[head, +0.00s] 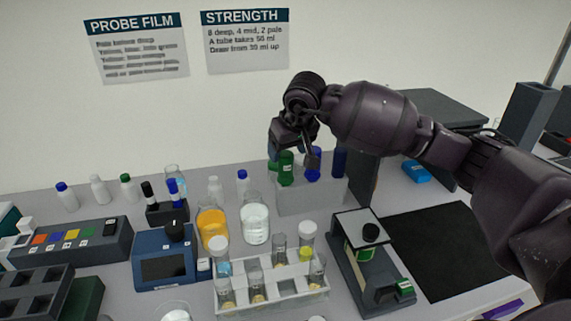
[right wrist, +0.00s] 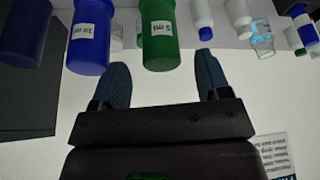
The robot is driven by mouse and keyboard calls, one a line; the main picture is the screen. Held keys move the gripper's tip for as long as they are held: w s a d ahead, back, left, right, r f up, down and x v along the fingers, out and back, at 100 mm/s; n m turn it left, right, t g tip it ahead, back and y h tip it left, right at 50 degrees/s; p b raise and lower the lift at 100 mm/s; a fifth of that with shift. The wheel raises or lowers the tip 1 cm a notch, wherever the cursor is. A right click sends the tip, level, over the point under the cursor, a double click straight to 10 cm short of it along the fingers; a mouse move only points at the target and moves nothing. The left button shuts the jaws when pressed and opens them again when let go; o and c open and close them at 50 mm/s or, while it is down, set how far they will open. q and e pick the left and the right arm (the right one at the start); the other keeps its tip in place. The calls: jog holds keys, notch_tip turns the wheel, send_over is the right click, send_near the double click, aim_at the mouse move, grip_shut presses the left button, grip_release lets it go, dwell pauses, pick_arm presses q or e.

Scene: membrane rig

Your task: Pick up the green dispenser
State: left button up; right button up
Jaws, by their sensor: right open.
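The green dispenser (head: 286,170) stands upright in a grey stand (head: 305,202), at the left of a row of dispensers. In the right wrist view the green dispenser (right wrist: 160,35) bears a "5 ml" label. My right gripper (head: 296,152) is open at the green dispenser. In the right wrist view its two blue fingers (right wrist: 163,68) lie on either side of the green dispenser's end, with gaps visible on both sides. I cannot tell how deep the dispenser sits between them. My left gripper is not in view.
A blue dispenser (right wrist: 88,38) labelled "10 ml" stands close beside the green one, with a darker blue dispenser (head: 339,163) further right. A beaker of clear liquid (head: 255,222) and a white tube rack (head: 272,296) stand in front. A black mat (head: 440,250) lies clear at right.

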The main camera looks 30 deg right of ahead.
aim_at(285, 163)
jog(key=x, duration=0.4)
jog(key=shift+s+a+f+p, duration=0.1)
jog(key=shift+s+p, duration=0.2)
jog(key=shift+w+f, duration=0.25)
jog(key=shift+f, duration=0.35)
jog(key=shift+c, duration=0.3)
